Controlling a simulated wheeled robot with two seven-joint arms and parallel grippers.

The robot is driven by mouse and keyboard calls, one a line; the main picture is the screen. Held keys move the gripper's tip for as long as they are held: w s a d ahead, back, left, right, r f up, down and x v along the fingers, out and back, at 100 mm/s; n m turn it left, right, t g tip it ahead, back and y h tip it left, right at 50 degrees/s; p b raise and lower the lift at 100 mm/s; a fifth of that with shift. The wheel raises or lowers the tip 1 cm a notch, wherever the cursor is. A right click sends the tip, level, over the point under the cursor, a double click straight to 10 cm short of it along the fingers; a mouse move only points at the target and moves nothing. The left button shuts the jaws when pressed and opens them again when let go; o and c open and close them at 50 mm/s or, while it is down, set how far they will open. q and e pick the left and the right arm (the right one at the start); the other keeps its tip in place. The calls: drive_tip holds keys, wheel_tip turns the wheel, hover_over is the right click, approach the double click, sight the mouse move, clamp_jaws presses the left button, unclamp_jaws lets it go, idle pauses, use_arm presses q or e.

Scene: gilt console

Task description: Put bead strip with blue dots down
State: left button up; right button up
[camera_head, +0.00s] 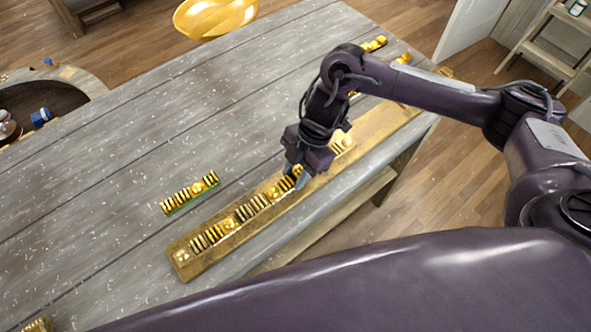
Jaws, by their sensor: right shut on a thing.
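My right gripper (298,176) points down over the long gilt board (180,260) near the table's front edge. It is shut on a short gold bead strip (284,186), taken to be the one with blue dots; a small bluish spot shows by the fingertips. The fingers hide part of this strip. It is at or just above the board, in line with other gold bead strips (210,238) lying there; I cannot tell whether it touches. My left gripper is not in view.
A gold bead strip with a green edge (190,194) lies on the grey table (130,150), behind the board. More gold pieces (374,44) lie at the far right. The table's middle is clear.

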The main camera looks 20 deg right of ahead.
drive_tip(key=shift+f, duration=0.1)
drive_tip(key=o, duration=1)
drive_tip(key=v, duration=1.2)
drive_tip(key=shift+s, duration=0.1)
